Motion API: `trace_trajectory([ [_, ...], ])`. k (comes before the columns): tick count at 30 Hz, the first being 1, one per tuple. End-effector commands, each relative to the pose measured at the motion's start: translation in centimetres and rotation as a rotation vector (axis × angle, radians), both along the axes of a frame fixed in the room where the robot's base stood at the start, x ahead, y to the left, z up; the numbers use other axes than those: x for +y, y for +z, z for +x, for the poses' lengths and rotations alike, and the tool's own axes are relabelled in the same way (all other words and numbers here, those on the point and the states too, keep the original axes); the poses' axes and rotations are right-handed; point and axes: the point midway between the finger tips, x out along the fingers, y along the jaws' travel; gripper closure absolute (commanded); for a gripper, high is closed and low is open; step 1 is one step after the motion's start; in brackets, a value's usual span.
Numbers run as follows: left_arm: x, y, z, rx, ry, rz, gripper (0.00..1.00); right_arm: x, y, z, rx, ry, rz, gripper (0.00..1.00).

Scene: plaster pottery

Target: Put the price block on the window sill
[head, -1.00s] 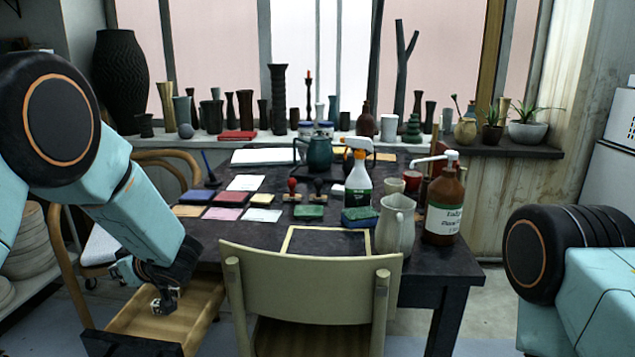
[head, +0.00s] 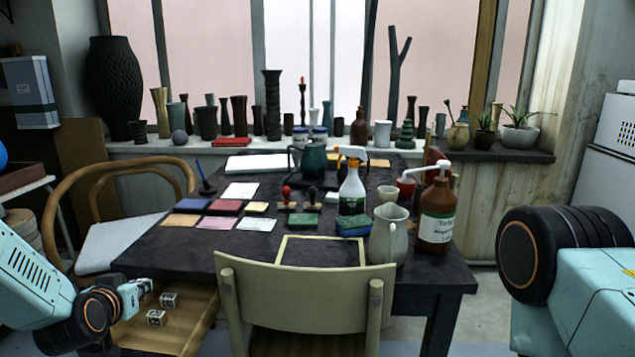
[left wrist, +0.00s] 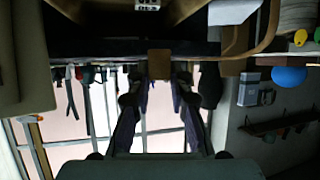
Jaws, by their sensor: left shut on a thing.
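My left gripper (head: 137,292) is low at the left in the head view, beside and above an open wooden drawer. In the left wrist view its fingertips (left wrist: 159,76) are shut on a small square block (left wrist: 159,63), which I take for the price block; the face I see is plain brown. In the head view the gripper mostly hides it. The window sill (head: 150,148) runs along the back below the windows, lined with vases. My right gripper is out of view.
Two small printed cubes (head: 156,317) lie in the open drawer (head: 190,335). A chair (head: 305,295) stands before the dark table (head: 150,240), which holds pads, stamps, bottles and a jug (head: 388,240). A curved wooden chair (head: 62,190) is at the left. The sill is crowded.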

Motion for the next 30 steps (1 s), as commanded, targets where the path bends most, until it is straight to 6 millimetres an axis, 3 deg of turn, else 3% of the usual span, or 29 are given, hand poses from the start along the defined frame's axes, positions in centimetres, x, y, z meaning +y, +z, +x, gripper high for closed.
trace_trajectory([
  [11, -7.0, -0.6, -5.6, -0.002, -0.422, -0.005, 0.95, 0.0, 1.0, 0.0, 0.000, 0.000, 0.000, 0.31],
  [21, -14.3, 0.7, -13.1, -0.007, -0.833, -0.002, 0.95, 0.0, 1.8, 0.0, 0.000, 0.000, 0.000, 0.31],
  [30, -18.1, 1.9, -18.0, -0.005, -1.068, 0.001, 0.95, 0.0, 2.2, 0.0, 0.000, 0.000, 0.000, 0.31],
])
